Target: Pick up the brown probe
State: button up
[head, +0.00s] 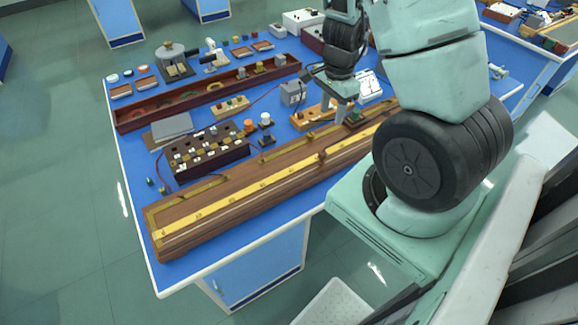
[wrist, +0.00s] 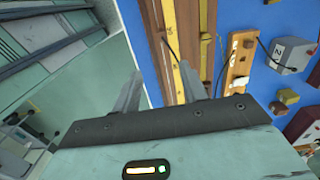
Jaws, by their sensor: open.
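A long wooden slide-wire board (head: 215,208) with a yellow scale lies along the near edge of the blue bench. A small reddish-brown piece (head: 322,156) stands on it and may be the brown probe; I cannot be sure. In the wrist view a thin dark piece (wrist: 168,48) lies along the board (wrist: 208,35), perhaps the same thing. My gripper (head: 341,117) points down above the far side of the board, to the right of the brown piece. In the wrist view my gripper (wrist: 160,68) is open, with nothing between its fingers.
A black plug box (head: 207,157), a grey box (head: 293,93) and a long red-brown tray (head: 150,117) stand behind the board. A wooden strip with terminals (wrist: 239,62) lies beside the board. A wire runs to the grey box (wrist: 292,54). Floor is clear at left.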

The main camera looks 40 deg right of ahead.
jog(key=b, duration=0.5)
send_near(323, 153)
jog(key=f, duration=0.5)
jog(key=shift+s+d+f, duration=0.1)
jog(key=shift+s+d, duration=0.1)
jog(key=shift+s, duration=0.1)
jog(key=shift+w+a+f+b, duration=0.1)
jog(key=shift+f+b, duration=0.5)
jog(key=shift+f, duration=0.35)
jog(key=shift+w+a+f+b, duration=0.15)
jog(key=shift+f+b, duration=0.45)
jog(key=shift+f, duration=0.3)
jog(key=shift+w+a+f+b, duration=0.1)
jog(key=shift+f+b, duration=0.5)
jog(key=shift+f, duration=0.35)
jog(key=shift+r, duration=0.1)
grip_shut()
